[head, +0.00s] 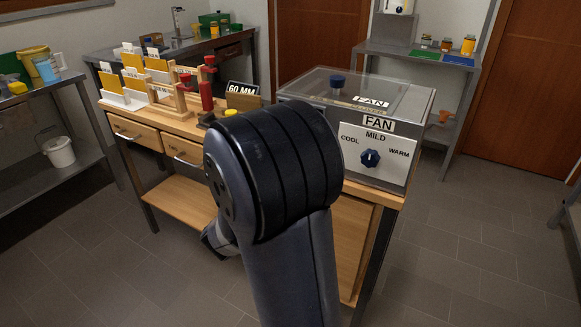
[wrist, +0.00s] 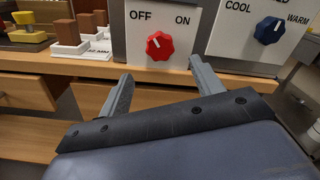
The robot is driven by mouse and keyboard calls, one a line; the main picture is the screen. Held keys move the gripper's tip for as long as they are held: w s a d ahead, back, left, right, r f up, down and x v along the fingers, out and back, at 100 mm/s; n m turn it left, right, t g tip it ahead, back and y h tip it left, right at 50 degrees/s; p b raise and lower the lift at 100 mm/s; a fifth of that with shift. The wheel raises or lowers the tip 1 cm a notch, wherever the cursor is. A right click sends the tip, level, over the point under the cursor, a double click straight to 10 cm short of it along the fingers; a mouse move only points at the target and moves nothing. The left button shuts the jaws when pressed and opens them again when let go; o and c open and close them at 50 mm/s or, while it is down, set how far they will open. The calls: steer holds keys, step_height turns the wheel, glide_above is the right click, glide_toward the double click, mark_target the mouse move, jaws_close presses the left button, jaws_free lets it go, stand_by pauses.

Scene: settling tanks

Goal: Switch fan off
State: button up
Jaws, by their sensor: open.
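A grey box with a clear lid (head: 390,93) and a FAN label (head: 379,123) stands on the right of the wooden bench in the head view. Its white front has a blue dial (head: 370,158) marked COOL, MILD and WARM; the dial also shows in the wrist view (wrist: 269,30). A red knob (wrist: 159,46) between OFF and ON is on a panel left of it. I cannot surely read its pointer. My gripper (wrist: 161,68) is open and empty, its fingertips just below the red knob, one to each side, apparently apart from it. My arm hides the red knob in the head view.
A dark blue knob (head: 337,81) shows at the lid. Racks with cards (head: 140,80), a red clamp-like stand (head: 207,90) and a 60 MM sign (head: 243,89) stand left on the bench. Drawers (head: 135,131) are below. The grey floor (head: 470,260) at right is clear.

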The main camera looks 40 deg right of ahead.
steer(key=shift+v, duration=1.15)
steer(key=shift+d, duration=0.1)
steer(key=x, duration=1)
steer(key=shift+w+d+b, duration=0.15)
steer(key=shift+d+b, duration=0.2)
steer(key=shift+b, duration=0.1)
steer(key=shift+a, duration=0.1)
